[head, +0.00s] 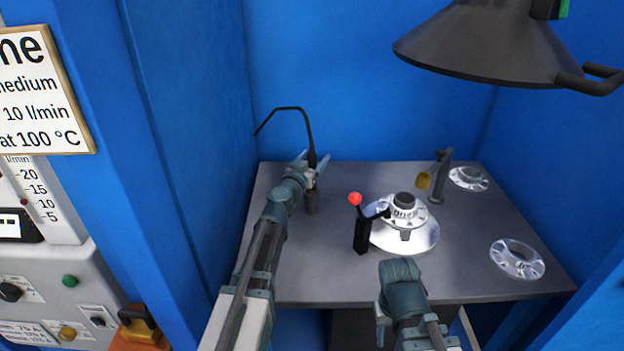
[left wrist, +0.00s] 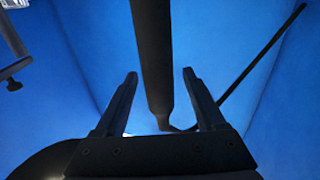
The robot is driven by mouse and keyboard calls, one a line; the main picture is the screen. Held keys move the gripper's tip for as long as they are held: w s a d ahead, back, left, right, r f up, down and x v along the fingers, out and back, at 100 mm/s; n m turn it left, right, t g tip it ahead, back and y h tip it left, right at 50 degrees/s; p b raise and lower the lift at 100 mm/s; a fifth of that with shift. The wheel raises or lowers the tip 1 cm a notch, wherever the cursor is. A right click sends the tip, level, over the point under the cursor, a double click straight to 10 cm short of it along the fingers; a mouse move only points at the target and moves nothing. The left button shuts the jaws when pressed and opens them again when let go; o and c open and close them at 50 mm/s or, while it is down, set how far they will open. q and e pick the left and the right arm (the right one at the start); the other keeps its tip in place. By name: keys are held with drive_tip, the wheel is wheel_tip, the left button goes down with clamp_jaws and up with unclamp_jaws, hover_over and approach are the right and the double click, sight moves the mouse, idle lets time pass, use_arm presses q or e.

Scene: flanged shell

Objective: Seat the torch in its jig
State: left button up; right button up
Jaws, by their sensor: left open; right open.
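The torch (head: 312,158), a dark shaft with a thin bent hose at its top, stands upright at the back left of the table. Its lower end meets a short dark grey cylinder (head: 312,203); I cannot tell whether this is the jig. My left gripper (head: 318,163) is open at the torch's upper part. In the left wrist view the dark shaft (left wrist: 154,55) passes between the spread fingers (left wrist: 160,78), with gaps on both sides. My right gripper (head: 381,322) is open and empty near the table's front edge, its fingers partly hidden.
Metal flanges (head: 517,260) (head: 468,179) lie at right. A dark hood (head: 490,45) hangs above. Blue walls enclose the table.

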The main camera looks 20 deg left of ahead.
use_arm(q)
drive_tip(key=shift+w+d, duration=0.1)
drive_tip(key=shift+w, duration=0.75)
drive_tip(key=shift+r, duration=0.1)
drive_tip(key=shift+s, duration=0.1)
drive_tip(key=shift+c, duration=0.2)
clamp_jaws()
idle(0.4)
